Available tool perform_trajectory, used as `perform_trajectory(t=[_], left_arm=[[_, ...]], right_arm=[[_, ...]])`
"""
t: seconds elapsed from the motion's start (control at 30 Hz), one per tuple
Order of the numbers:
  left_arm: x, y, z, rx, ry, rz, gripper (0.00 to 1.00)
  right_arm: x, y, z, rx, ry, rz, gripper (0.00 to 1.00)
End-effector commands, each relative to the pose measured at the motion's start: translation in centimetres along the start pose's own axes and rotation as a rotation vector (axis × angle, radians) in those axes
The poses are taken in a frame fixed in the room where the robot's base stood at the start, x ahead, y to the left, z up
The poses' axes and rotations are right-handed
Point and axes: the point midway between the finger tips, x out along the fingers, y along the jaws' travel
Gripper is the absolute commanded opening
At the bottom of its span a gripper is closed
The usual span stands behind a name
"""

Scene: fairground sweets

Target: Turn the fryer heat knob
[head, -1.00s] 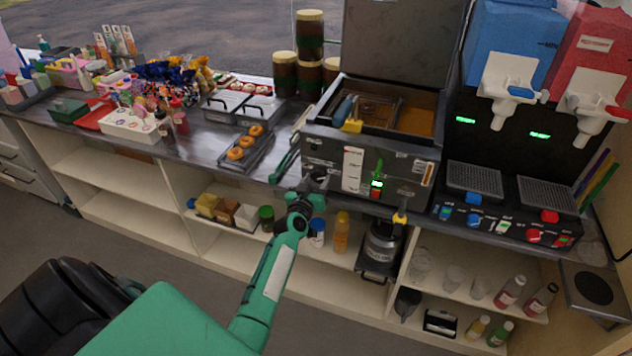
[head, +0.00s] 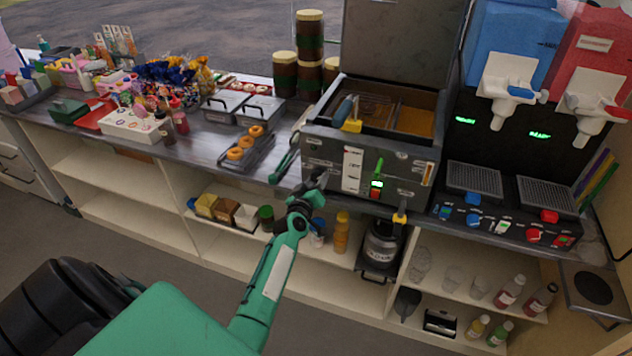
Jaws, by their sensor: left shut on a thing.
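The fryer (head: 332,163) is a grey metal box on the counter, with an open lid standing up behind its oil well. Its front panel carries a white label strip (head: 352,170), a green lever and a small lit display (head: 376,184). My left gripper (head: 317,178) is at the lower left of this panel, shut on the heat knob, which the dark fingers mostly hide. The knob's exact angle cannot be read. My right gripper is not in view.
A tray of doughnuts (head: 262,153) and lidded metal pans (head: 232,107) stand left of the fryer. Slush machines (head: 507,135) stand close on its right. A shelf with bottles and jars (head: 341,232) lies below the counter, near my left forearm.

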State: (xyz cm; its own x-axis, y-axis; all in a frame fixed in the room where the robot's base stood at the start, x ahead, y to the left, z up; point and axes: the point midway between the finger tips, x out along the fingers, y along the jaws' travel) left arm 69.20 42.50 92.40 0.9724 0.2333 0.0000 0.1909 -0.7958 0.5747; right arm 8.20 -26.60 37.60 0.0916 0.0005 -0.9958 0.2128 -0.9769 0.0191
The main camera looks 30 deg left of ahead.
Motion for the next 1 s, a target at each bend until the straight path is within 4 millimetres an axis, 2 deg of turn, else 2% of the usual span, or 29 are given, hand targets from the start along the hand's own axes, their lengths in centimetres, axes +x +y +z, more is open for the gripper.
perform_trajectory(t=[0.2, 0.5, 1.0], left_arm=[[0.00, -0.02, 0.00, -0.170, 0.000, -0.001, 0.18], [0.00, -0.01, 0.00, -0.326, 0.001, -0.001, 0.18], [0.00, -0.02, 0.00, -0.380, 0.001, -0.001, 0.18]], right_arm=[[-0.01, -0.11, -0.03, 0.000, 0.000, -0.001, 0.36], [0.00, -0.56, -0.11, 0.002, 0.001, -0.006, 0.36], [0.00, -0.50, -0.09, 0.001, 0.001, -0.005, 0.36]])
